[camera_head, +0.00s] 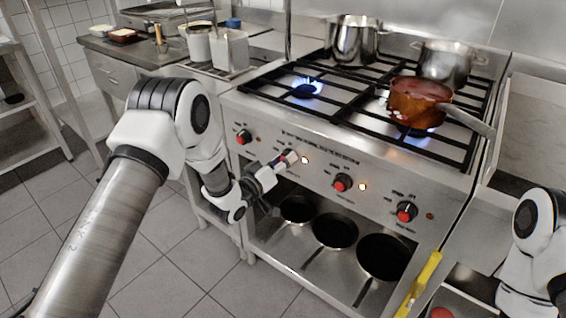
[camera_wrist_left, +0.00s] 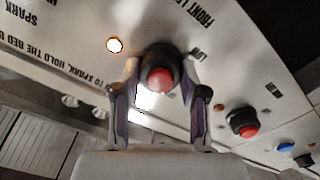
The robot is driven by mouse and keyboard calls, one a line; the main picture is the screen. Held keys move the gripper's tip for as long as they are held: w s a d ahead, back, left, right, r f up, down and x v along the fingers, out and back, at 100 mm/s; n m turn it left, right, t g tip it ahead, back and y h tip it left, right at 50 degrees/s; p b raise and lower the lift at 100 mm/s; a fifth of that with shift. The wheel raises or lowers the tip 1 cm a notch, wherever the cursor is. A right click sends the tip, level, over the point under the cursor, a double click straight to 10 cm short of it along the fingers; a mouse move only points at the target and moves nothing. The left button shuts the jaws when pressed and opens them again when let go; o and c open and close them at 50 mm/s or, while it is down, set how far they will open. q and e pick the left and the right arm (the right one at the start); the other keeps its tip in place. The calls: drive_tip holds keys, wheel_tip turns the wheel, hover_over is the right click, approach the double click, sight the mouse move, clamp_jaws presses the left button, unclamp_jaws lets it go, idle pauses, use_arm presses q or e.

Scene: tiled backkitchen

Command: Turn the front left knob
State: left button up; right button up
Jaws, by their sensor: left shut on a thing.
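The stove's front panel carries a row of black knobs with red caps. My left gripper (camera_head: 281,163) is at the second knob from the left in the head view, and its fingers mostly hide that knob. In the left wrist view the front left knob (camera_wrist_left: 161,75) sits between my two fingers, which are shut on its sides. Part of the label "FRONT L" shows above it. A small lit lamp (camera_wrist_left: 115,45) is beside this knob; the lamp also shows in the head view (camera_head: 305,160). My right gripper is out of view; only part of my right arm shows at the right edge.
Other knobs stand at the left (camera_head: 243,137), the middle (camera_head: 342,183) and the right (camera_head: 406,212). A blue flame (camera_head: 307,87) burns on a bare burner. A copper pan (camera_head: 418,102) has its handle over the front right edge. Pans (camera_head: 335,231) lie on the shelf below.

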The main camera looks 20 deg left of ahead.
use_arm(q)
drive_tip(key=m+b, duration=0.1)
drive_tip(key=m, duration=0.3)
drive_tip(key=shift+f+m, duration=0.15)
drive_tip(key=shift+m, duration=0.15)
drive_tip(key=m, duration=0.4)
drive_tip(key=shift+b, duration=0.35)
drive_tip(key=shift+m, duration=0.3)
drive_tip(key=o, duration=1.1)
drive_tip(key=shift+o, duration=0.2)
drive_tip(key=v, duration=1.2)
